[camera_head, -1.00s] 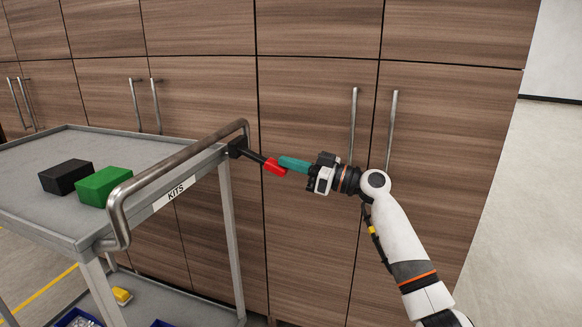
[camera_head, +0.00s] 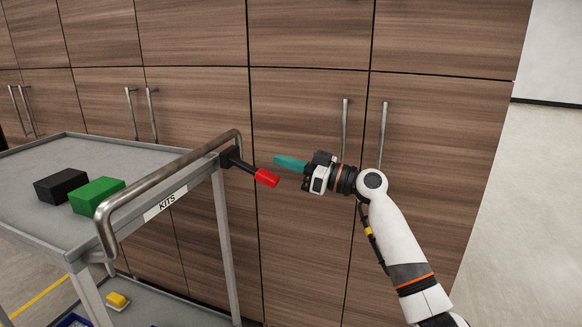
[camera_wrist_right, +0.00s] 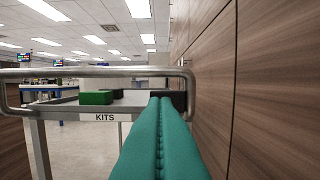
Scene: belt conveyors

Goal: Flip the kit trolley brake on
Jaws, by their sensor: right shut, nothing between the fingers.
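The kit trolley (camera_head: 52,232), a grey cart marked KITS, stands at the left with a bent metal push handle (camera_head: 165,180). Its brake lever is a black arm with a red tip (camera_head: 266,178), sticking out from the far handle end and sloping down to the right. My right gripper (camera_head: 276,160) has teal fingers, shut and empty. It is just above and right of the red tip, with a small gap showing. In the right wrist view the teal fingers (camera_wrist_right: 160,104) point toward the trolley and hide the red tip. My left gripper is not in view.
A black block (camera_head: 61,184) and a green block (camera_head: 97,194) sit on the trolley top. Wood cabinets (camera_head: 300,120) with bar handles stand close behind the lever and gripper. A yellow item (camera_head: 117,300) lies on the lower shelf. Open floor is at the right.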

